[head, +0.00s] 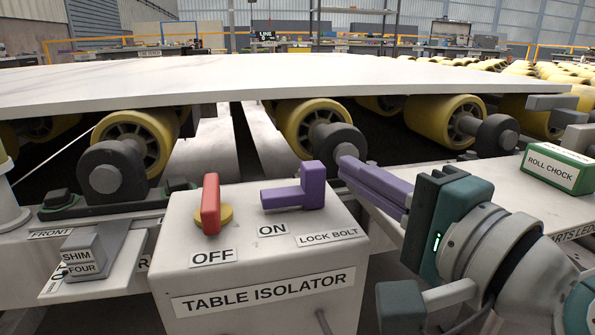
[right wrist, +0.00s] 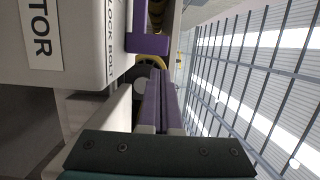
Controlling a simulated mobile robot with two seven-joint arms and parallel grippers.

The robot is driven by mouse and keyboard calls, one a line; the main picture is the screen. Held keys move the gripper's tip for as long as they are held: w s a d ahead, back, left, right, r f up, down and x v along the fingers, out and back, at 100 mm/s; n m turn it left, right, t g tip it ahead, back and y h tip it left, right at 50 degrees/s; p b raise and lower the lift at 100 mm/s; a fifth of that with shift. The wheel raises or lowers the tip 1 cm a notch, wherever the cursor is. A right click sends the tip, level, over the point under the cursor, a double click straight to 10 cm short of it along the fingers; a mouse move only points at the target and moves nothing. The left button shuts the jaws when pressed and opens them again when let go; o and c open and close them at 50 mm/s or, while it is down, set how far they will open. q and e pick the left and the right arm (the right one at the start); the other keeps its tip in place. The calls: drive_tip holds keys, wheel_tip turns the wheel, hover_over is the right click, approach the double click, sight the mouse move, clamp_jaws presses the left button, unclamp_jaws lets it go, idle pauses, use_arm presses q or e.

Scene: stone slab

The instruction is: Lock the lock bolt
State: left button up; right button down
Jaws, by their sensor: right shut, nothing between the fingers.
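The purple lock bolt (head: 312,186) lies on top of the white table isolator box (head: 262,245). Its bar points left toward the red switch handle, and its raised knob stands at the right end, above the "LOCK BOLT" label. The red handle (head: 210,204) stands on a yellow base above the "OFF" label; "ON" is to its right. My right gripper (head: 346,166) is shut and empty, its purple fingers just right of the knob with a small gap visible. In the right wrist view the lock bolt (right wrist: 148,42) shows beyond the fingertips. My left gripper is not in view.
A stone slab (head: 270,75) rests on yellow rollers (head: 308,122) behind the box. A green and white roll chock (head: 556,168) lies on the right ledge. A grey shim block (head: 83,254) sits on a shelf at left. Space above the box is free.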

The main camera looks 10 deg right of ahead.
sight(307, 173)
drive_tip(key=shift+s+a, duration=0.1)
drive_tip(key=shift+a, duration=0.4)
drive_tip(key=a+p, duration=0.1)
drive_tip(key=a, duration=0.3)
drive_tip(key=shift+r, duration=0.1)
drive_tip(key=shift+a, duration=0.35)
drive_tip(key=shift+d, duration=0.1)
